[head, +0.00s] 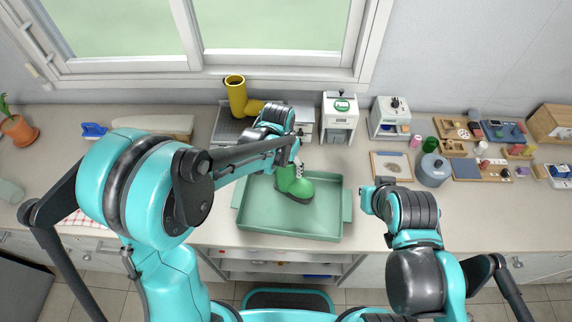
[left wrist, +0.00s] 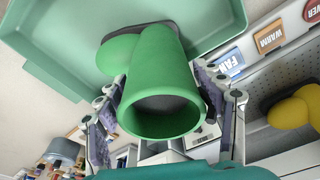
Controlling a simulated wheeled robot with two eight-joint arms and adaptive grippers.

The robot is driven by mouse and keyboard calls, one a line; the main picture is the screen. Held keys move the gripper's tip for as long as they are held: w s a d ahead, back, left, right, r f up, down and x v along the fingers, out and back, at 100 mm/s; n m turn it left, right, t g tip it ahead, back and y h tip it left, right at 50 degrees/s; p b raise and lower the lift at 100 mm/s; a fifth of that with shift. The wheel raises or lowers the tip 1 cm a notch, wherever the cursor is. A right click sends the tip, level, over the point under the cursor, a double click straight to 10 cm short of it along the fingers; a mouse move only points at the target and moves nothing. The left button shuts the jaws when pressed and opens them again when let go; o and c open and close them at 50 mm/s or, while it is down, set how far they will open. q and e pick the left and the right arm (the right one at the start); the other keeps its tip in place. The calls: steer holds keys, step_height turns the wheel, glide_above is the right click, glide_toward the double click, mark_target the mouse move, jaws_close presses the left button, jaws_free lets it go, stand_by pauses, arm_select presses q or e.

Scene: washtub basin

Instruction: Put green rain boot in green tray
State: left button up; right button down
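The green rain boot (head: 300,188) is over the floor of the green tray (head: 290,223), with its toe to the right in the head view. I cannot tell whether its sole touches the tray. My left gripper (head: 296,168) is at the boot's shaft. In the left wrist view the boot's round opening (left wrist: 165,116) faces the camera, and the fingers of my left gripper (left wrist: 165,95) press on both sides of the shaft. The tray (left wrist: 60,40) shows behind it. The end of my right arm (head: 368,200) is right of the tray; its fingers cannot be made out.
A yellow boot (head: 238,97) stands behind, at a grey rack (head: 228,127). White dispensers (head: 339,115) stand behind the tray. A grey pot (head: 433,170) and small wooden trays of items are at the right. The counter left of the tray has a checked cloth (head: 82,219).

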arm_select(q)
steer(key=shift+r, duration=0.15)
steer(key=shift+r+p, duration=0.25)
steer(key=shift+p, duration=0.05)
steer(key=r, duration=0.4)
steer(key=s+r+p, duration=0.1)
steer(key=r, duration=0.2)
steer(key=a+r+p, duration=0.1)
steer(key=r, duration=0.3)
steer(key=shift+s+r, duration=0.35)
steer(key=s+a+r+n+t, duration=0.2)
steer(key=s+a+n+t, duration=0.3)
steer(key=s+a, duration=0.8)
steer(key=shift+s+a+r+n+t+y, duration=0.2)
steer(key=shift+a+r+n+t+y, duration=0.15)
steer(key=shift+a, duration=0.5)
